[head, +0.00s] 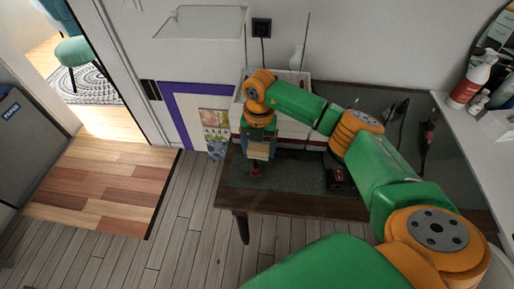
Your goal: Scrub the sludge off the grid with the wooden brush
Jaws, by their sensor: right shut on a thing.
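My right gripper (258,158) points down over the left part of the dark table and is shut. A small tan block at its jaws looks like the wooden brush (259,151), largely hidden by the gripper. A small red thing (256,171) shows just below the jaws, close to the table top; I cannot tell whether they touch. I cannot make out the grid or the sludge at this size. My left gripper is not in view.
The table (290,203) has a dark wooden front edge. A dark red-and-black object (338,176) lies at its middle, partly behind my arm. A white crate (288,128) stands at the back. Bottles (470,82) stand on the right counter. The floor at left is clear.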

